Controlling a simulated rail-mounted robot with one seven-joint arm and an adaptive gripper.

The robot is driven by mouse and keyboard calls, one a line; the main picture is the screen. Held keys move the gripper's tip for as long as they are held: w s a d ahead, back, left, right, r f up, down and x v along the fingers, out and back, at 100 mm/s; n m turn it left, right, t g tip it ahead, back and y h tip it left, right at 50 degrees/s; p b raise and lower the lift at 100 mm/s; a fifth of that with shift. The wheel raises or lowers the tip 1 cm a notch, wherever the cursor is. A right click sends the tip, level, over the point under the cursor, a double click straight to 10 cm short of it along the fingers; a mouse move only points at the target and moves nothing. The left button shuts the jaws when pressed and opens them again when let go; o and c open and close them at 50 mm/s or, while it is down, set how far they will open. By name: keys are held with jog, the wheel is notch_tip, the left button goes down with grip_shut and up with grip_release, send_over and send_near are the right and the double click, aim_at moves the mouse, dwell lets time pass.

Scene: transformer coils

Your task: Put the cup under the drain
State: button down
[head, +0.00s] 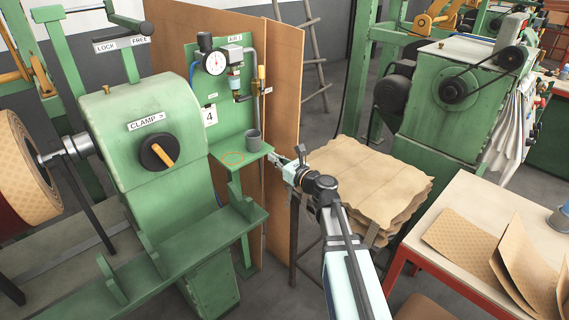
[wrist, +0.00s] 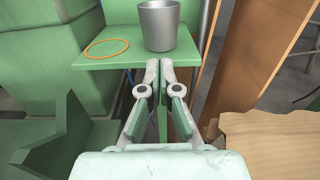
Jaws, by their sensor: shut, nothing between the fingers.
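A grey cup (head: 253,141) stands upright on the right part of a small green shelf (head: 224,149). An orange ring mark (head: 233,158) lies on the shelf to the cup's left. In the wrist view the cup (wrist: 160,27) stands beyond my fingers, and the ring (wrist: 106,48) is to its left. My gripper (wrist: 159,66) is shut and empty, its fingertips at the shelf's front edge, apart from the cup. It also shows in the head view (head: 275,157), right of the shelf. An air unit (head: 235,80) hangs above the shelf; its drain outlet is too small to make out.
A brown board (head: 285,80) stands behind and right of the shelf. A green clamp machine (head: 140,130) is to the left. A stack of brown sheets (head: 365,185) lies right of my arm. A gauge (head: 215,63) and pipes are above the shelf.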

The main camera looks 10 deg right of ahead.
aim_at(258, 148)
jog(key=shift+p+x, duration=0.45)
jog(key=shift+x, duration=2.5)
jog(key=x, duration=0.6)
jog(key=shift+w, duration=0.1)
